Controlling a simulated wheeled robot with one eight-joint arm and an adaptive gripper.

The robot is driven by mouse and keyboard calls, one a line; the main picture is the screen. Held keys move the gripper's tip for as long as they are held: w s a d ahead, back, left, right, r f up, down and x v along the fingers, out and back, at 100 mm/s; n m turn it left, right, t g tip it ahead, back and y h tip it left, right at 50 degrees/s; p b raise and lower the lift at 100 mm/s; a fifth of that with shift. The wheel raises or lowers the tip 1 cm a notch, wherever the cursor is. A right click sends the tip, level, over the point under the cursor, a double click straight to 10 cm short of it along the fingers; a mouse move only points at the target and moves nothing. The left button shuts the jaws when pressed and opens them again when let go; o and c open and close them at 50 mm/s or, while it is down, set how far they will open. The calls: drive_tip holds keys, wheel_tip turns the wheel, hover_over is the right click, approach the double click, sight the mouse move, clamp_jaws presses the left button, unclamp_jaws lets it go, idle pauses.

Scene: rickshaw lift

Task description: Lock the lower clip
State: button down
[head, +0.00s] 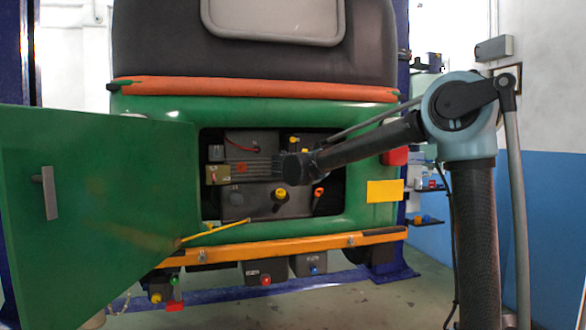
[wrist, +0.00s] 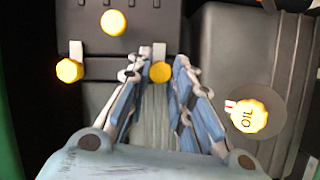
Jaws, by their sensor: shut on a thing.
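In the wrist view my gripper (wrist: 160,63) has its two fingers around a yellow-knobbed clip (wrist: 160,72) with a grey strip. The fingers are shut on it. A second yellow-knobbed clip (wrist: 69,70) is to the left, beside a grey strip, and another yellow knob (wrist: 113,22) is above it. I cannot tell for certain which is the lower clip. In the head view my arm reaches into the open compartment (head: 240,142) at the back of the green rickshaw, and its dark end hides the clip and most of the gripper.
A yellow oil cap (wrist: 248,116) is to the right of the fingers in the wrist view. The green door (head: 100,200) stands open at the left. A yellow rod (head: 215,229) lies across the lower left of the opening. An orange bumper (head: 290,246) runs below.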

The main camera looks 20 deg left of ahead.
drive_tip(key=shift+d+f, duration=0.1)
drive_tip(key=c, duration=1.4)
unclamp_jaws()
drive_tip(key=s, duration=0.4)
drive_tip(key=s+d, duration=0.1)
drive_tip(key=s, duration=0.2)
drive_tip(key=s+d, duration=0.1)
drive_tip(key=s, duration=0.3)
drive_tip(key=shift+s+r, duration=0.35)
drive_tip(key=shift+r, duration=0.05)
